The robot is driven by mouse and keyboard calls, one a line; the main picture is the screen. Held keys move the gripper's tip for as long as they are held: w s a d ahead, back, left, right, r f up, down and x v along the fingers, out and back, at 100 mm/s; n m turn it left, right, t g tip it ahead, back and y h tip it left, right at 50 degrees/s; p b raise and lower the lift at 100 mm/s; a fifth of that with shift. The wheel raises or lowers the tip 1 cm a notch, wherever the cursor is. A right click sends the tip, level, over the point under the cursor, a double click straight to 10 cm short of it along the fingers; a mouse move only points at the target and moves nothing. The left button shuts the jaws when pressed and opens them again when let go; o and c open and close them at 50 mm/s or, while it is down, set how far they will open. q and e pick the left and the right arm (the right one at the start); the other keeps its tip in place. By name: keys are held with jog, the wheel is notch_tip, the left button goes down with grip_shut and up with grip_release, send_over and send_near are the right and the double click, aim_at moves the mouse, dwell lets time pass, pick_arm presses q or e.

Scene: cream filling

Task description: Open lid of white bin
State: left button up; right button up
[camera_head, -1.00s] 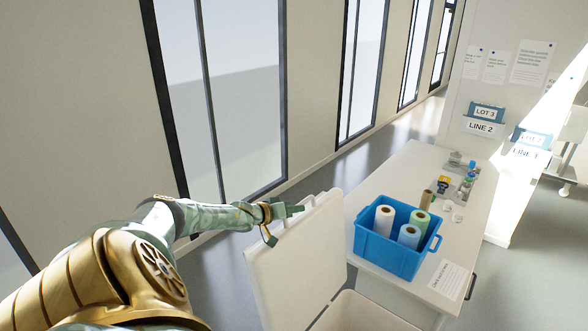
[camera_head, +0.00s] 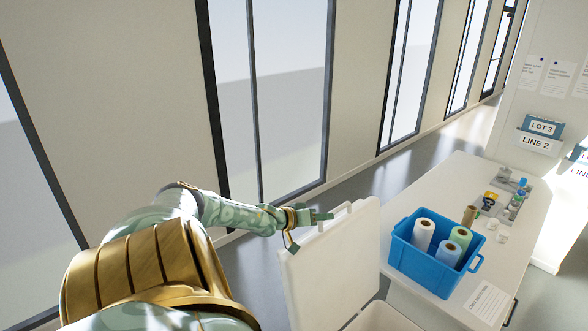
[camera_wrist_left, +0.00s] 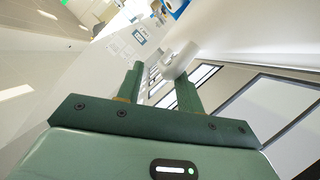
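The white bin's lid (camera_head: 338,262) stands raised, leaning steeply, in the middle of the head view. The white bin (camera_head: 378,320) is below it, cut off by the bottom edge, with part of its opening showing. My left gripper (camera_head: 322,217) is at the lid's top edge, beside the white handle (camera_head: 345,212). In the left wrist view, my left gripper's green fingers (camera_wrist_left: 158,88) are apart. A white rounded bar, apparently the handle (camera_wrist_left: 180,60), lies just past the fingertips, near the right-hand finger. My right gripper is not in view.
A white table (camera_head: 455,180) stands right of the bin. It bears a blue crate (camera_head: 425,262) with several rolls, a paper sheet (camera_head: 487,302) and small items at the far end. Windows (camera_head: 290,90) line the wall behind; the grey floor (camera_head: 375,183) between is clear.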

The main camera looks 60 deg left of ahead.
pick_arm(q)
jog(key=p+v, duration=0.4)
jog(key=v, duration=0.7)
jog(key=shift+s, duration=0.1)
jog(key=shift+s, duration=0.1)
